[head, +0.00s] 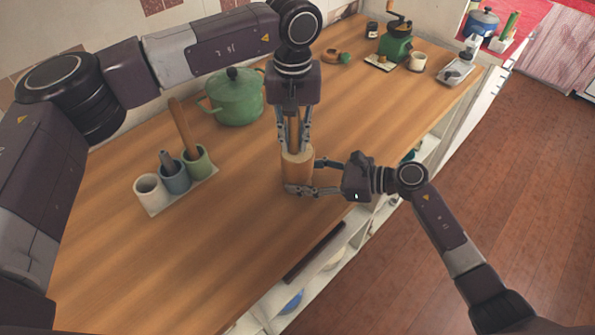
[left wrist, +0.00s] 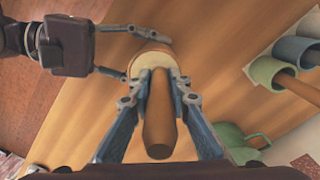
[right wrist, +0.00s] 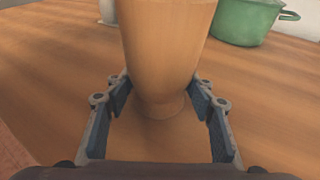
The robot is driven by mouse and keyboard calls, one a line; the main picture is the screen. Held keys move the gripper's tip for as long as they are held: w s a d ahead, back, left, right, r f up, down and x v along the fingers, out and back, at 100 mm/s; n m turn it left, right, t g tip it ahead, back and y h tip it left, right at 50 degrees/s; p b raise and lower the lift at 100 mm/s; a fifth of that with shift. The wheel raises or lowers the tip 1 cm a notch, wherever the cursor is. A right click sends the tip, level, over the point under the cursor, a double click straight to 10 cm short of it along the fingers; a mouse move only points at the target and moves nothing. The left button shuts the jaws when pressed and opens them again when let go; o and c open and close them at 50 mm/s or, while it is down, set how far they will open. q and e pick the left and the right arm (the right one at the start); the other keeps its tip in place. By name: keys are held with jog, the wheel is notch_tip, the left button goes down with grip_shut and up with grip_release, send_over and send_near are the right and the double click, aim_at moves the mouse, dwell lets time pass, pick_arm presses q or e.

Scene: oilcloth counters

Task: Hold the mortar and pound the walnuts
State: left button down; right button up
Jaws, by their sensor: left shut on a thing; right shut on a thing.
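The wooden mortar (head: 297,170) stands upright near the counter's front edge. My right gripper (head: 303,177) is shut on it from the right, low on its body; in the right wrist view the mortar (right wrist: 165,45) rises between the fingers, which flank its narrow foot. My left gripper (head: 295,146) points down over the mortar and is shut on the wooden pestle (left wrist: 159,115). The pestle is upright, its lower end at or inside the mortar mouth (left wrist: 150,60). The gripper's fingertips are near the rim. No walnuts can be seen; the mortar's inside is hidden.
A green pot (head: 235,103) stands behind, left of my left gripper. A tray (head: 154,208) with three cups and utensils is at left. A green grinder (head: 395,45), a white cup (head: 417,61) and a grey tray (head: 457,72) are far right. Counter left of the mortar is clear.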

pick_arm(q)
jog(key=shift+f, duration=0.9)
jog(key=shift+r, duration=1.05)
jog(key=shift+r, duration=5.3)
pick_arm(e)
jog(key=o, duration=0.9)
jog(key=shift+o, duration=0.2)
